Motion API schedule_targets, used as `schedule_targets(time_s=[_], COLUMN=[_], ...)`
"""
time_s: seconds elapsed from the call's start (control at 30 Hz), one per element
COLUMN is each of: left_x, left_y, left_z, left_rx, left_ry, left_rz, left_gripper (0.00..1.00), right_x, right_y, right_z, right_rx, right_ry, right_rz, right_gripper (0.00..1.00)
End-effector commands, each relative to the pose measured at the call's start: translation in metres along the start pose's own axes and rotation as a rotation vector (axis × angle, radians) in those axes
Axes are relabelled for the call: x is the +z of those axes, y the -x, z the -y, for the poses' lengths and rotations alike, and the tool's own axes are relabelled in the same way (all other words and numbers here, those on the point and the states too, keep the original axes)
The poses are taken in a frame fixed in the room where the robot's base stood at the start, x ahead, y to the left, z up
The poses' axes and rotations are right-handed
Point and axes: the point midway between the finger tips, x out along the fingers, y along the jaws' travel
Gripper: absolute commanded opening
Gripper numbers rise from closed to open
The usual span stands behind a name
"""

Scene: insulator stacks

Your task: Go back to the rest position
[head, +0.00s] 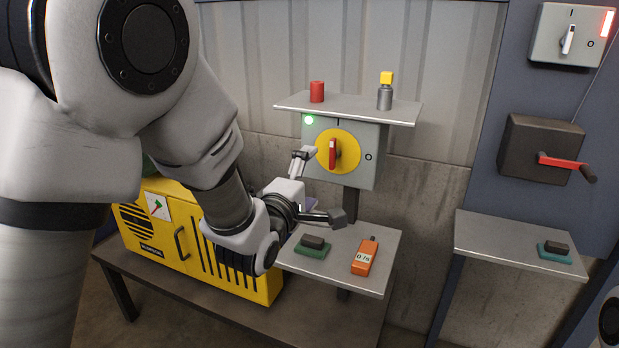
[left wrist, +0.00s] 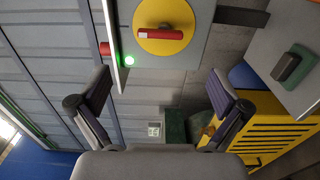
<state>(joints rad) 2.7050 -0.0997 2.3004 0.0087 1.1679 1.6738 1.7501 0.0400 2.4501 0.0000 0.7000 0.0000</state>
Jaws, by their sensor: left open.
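My left gripper (head: 319,187) is open and empty in the head view, its fingers spread in front of the grey switch box. In the left wrist view my left gripper (left wrist: 158,88) shows both fingers wide apart with nothing between them. The rotary switch (head: 333,153) has a red handle on a yellow disc. Its handle stands upright, toward the I mark, and a green lamp (head: 309,120) is lit above it. In the left wrist view the rotary switch (left wrist: 163,33) is beyond the fingertips, apart from them. My right gripper is out of view.
A shelf (head: 350,105) above the switch holds a red cylinder (head: 317,92) and a grey bottle with a yellow top (head: 385,95). A lower shelf (head: 385,245) holds an orange meter (head: 365,257) and a green-based block (head: 312,246). A yellow machine (head: 165,235) stands left.

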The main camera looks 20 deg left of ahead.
Motion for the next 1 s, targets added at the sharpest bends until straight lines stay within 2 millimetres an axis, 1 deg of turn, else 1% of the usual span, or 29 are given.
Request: schedule_targets(time_s=[0.1, 0.47, 0.53, 0.57, 0.67, 0.7, 0.77, 0.8, 0.87, 0.9, 0.97, 1.0], left_x=[0.0, 0.0, 0.0, -0.001, -0.005, -0.007, -0.011, -0.014, -0.018, -0.02, -0.024, -0.025], left_y=[0.004, 0.004, 0.003, 0.002, 0.002, 0.006, 0.018, 0.03, 0.054, 0.074, 0.108, 0.133], left_z=[0.0, 0.001, 0.011, 0.019, 0.073, 0.104, 0.155, 0.189, 0.239, 0.27, 0.314, 0.34], left_rx=[0.001, -0.001, -0.022, -0.041, -0.151, -0.216, -0.326, -0.407, -0.533, -0.621, -0.756, -0.848], left_ry=[0.0, 0.0, 0.001, 0.002, 0.016, 0.024, 0.038, 0.046, 0.029, -0.003, -0.071, -0.13], left_rz=[0.0, 0.0, 0.0, -0.001, -0.009, -0.014, -0.024, -0.033, -0.037, -0.033, -0.01, 0.018], left_gripper=[1.0, 1.0, 1.0, 1.0, 1.0, 1.0, 1.0, 1.0, 1.0, 1.0, 1.0, 1.0], right_x=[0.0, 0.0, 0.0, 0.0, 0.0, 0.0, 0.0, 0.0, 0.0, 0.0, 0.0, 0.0], right_y=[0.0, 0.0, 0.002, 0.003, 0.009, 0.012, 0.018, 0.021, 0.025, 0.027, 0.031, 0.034], right_z=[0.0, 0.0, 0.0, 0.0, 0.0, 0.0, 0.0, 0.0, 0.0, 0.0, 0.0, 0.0], right_rx=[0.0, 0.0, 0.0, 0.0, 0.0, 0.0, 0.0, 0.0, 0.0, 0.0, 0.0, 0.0], right_ry=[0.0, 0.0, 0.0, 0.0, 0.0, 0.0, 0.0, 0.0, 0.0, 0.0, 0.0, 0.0], right_rz=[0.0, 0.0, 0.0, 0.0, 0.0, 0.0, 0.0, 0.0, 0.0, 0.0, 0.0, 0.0], right_gripper=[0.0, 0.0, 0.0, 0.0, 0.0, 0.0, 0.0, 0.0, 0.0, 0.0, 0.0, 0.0])
